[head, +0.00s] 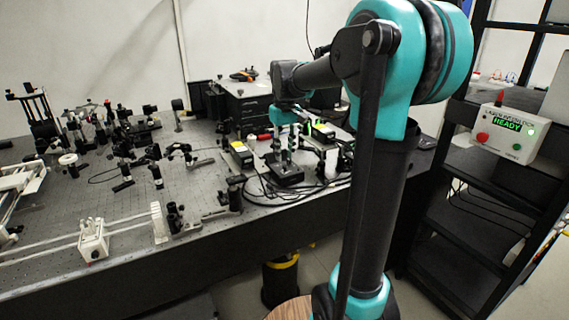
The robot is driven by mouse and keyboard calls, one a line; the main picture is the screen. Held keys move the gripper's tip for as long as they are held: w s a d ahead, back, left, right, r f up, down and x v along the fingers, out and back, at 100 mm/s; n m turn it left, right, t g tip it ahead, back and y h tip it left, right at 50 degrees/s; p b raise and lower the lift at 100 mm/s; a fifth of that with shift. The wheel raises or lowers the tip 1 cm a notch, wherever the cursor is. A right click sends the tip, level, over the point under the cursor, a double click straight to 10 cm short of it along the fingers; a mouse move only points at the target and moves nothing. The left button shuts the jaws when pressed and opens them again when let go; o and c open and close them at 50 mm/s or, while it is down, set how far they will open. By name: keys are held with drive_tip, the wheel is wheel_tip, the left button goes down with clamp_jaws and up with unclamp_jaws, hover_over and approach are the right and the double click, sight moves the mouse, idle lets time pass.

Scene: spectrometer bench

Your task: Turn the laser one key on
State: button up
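My arm reaches from the right over the bench. Its end, my gripper (284,157), points down among the equipment at the back right of the bench. The gripper is small and dark here, and I cannot tell whether it is open or shut. Near it are a small box with a yellow label (238,147) on its left and another yellow-labelled box (323,131) on its right. These may be laser units, but no lettering is legible. I cannot make out a key; it is too small or hidden. Contact between the gripper and anything cannot be told.
Optics mounts (125,150) crowd the left of the perforated bench (110,225). A black box (246,102) stands at the back. Black cables (290,198) loop near my gripper. A white control box (510,134) reading READY sits on the black rack (480,215) at right.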

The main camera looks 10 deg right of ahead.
sight(285, 169)
drive_tip(key=shift+f, duration=2.2)
clamp_jaws()
